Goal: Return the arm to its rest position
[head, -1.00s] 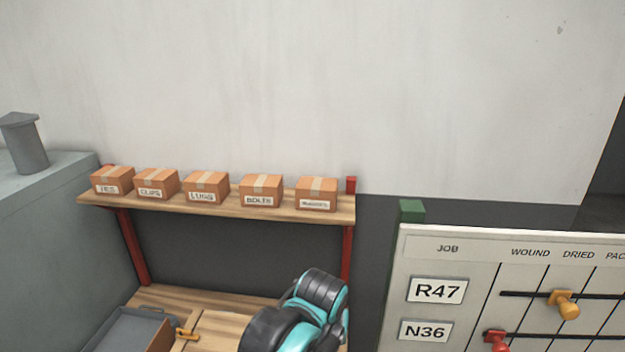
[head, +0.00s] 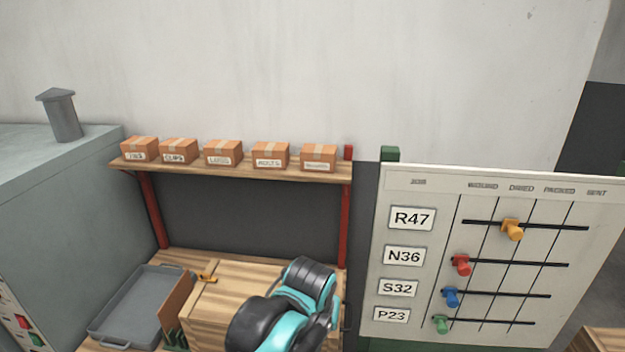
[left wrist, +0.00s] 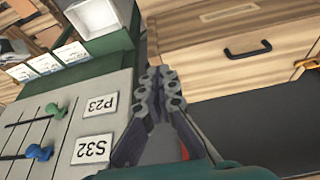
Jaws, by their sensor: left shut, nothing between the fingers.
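My teal and black arm (head: 290,310) rises from the bottom middle of the head view, in front of the wooden bench. Its gripper cannot be made out there. In the left wrist view my left gripper (left wrist: 160,85) is shut and empty, with its fingertips together and apart from anything. The job board (head: 405,180) stands to the right of the arm. It carries an orange knob (head: 512,229) on row R47, a red knob (head: 461,265) on N36, a blue knob (head: 451,297) on S32 and a green knob (head: 441,324) on P23. My right gripper is not in view.
A wooden shelf (head: 230,171) with several labelled cardboard boxes (head: 223,153) hangs behind the arm. A grey tray (head: 135,300) lies on the bench at left, beside a grey cabinet (head: 60,200). The left wrist view shows a wooden drawer front with a black handle (left wrist: 247,50).

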